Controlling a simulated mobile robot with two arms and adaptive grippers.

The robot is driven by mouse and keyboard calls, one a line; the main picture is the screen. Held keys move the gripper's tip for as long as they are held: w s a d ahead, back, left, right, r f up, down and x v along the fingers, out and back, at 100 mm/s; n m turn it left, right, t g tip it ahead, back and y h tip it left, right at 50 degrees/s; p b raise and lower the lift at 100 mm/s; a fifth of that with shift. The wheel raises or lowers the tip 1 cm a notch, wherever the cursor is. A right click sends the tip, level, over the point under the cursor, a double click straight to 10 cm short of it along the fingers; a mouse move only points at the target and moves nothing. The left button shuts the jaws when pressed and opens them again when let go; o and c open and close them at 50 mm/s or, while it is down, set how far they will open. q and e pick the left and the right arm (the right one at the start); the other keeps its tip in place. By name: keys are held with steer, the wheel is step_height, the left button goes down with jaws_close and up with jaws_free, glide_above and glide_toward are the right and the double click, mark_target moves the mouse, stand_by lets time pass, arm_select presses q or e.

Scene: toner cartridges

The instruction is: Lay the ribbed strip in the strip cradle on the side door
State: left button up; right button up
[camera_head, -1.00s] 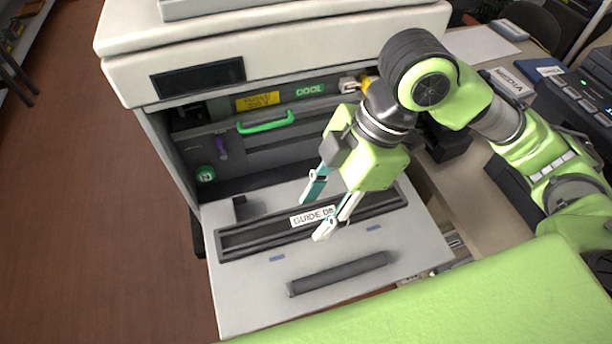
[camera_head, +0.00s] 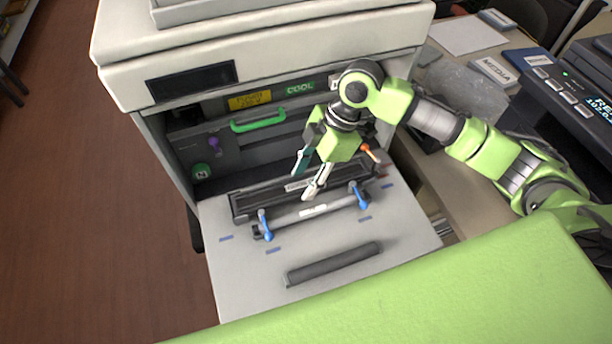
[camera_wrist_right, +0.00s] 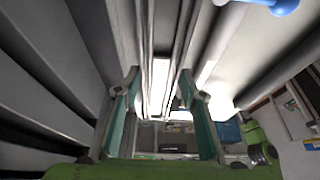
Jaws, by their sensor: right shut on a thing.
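The side door (camera_head: 228,285) is folded down in front of the machine. A long dark rounded bar (camera_head: 332,263) lies across its front part; I cannot tell whether it is the ribbed strip or a fixed part. A light grey bar (camera_head: 285,219) with blue levers runs across the middle of the door. The black guide door (camera_head: 240,205) is raised behind this bar. My right gripper (camera_head: 308,184) is shut on the guide door near its white label. The right wrist view shows its fingers (camera_wrist_right: 158,100) either side of a long ridge. My left gripper is not in view. I cannot make out a strip cradle.
The machine body (camera_head: 195,78) stands behind the door, with a green handle (camera_head: 258,121) inside. A blue lever (camera_head: 362,195) rises near the guide door's right end. An orange-tipped lever (camera_head: 368,150) is right of the gripper. The door's front left is bare.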

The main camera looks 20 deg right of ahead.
steer(key=shift+f, duration=0.35)
steer(key=shift+f, duration=0.1)
steer(key=shift+f, duration=0.25)
steer(key=o, duration=0.9)
steer(key=shift+r, duration=0.1)
steer(key=b+v, duration=0.2)
steer(key=v, duration=1)
steer(key=shift+r, duration=0.25)
steer(key=shift+s+f, duration=0.1)
